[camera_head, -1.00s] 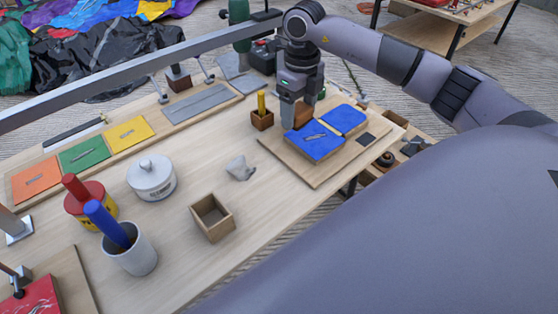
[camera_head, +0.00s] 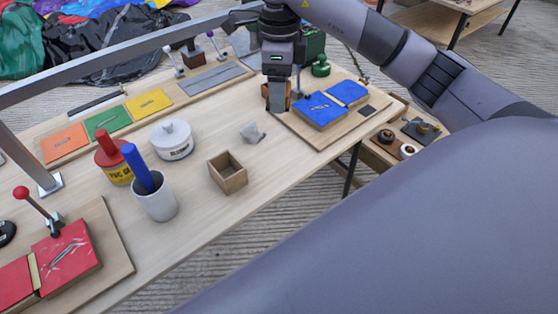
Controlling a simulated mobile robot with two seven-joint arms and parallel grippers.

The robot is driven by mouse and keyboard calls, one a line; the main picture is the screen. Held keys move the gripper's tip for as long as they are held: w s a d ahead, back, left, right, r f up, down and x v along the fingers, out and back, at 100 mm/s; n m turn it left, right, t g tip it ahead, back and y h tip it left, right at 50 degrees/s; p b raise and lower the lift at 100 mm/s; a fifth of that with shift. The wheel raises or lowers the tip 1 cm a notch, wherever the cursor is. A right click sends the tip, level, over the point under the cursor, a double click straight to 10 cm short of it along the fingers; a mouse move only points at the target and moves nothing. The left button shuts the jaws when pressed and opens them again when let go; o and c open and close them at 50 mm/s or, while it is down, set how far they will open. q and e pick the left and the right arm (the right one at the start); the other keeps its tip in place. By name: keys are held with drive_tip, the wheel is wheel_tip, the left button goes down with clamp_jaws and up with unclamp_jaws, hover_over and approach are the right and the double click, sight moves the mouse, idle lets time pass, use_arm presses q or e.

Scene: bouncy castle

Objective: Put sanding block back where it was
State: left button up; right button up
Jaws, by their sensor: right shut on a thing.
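My right gripper (camera_head: 277,103) points down near the far edge of the wooden table (camera_head: 205,197), just left of the board with blue patches. It is shut on a small brown block, apparently the sanding block (camera_head: 279,94), mostly covered by the fingers. I cannot tell whether the block touches the table. The wooden board (camera_head: 318,134) carries two blue pieces (camera_head: 321,112) and a small dark square (camera_head: 367,110). My left gripper is not in view.
An open wooden box (camera_head: 228,173), a grey crumpled piece (camera_head: 252,132), a white lidded pot (camera_head: 172,139), a red-topped can (camera_head: 114,165) and a white cup (camera_head: 156,200) stand in front. A metal rail (camera_head: 120,55) crosses the back. Bare table lies between them.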

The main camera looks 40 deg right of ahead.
sight(280, 163)
wheel_tip(280, 163, down, 19)
drive_tip(key=shift+d+r, duration=0.1)
idle(0.3)
drive_tip(key=shift+f, duration=0.25)
drive_tip(key=o, duration=1)
drive_tip(key=shift+r, duration=0.15)
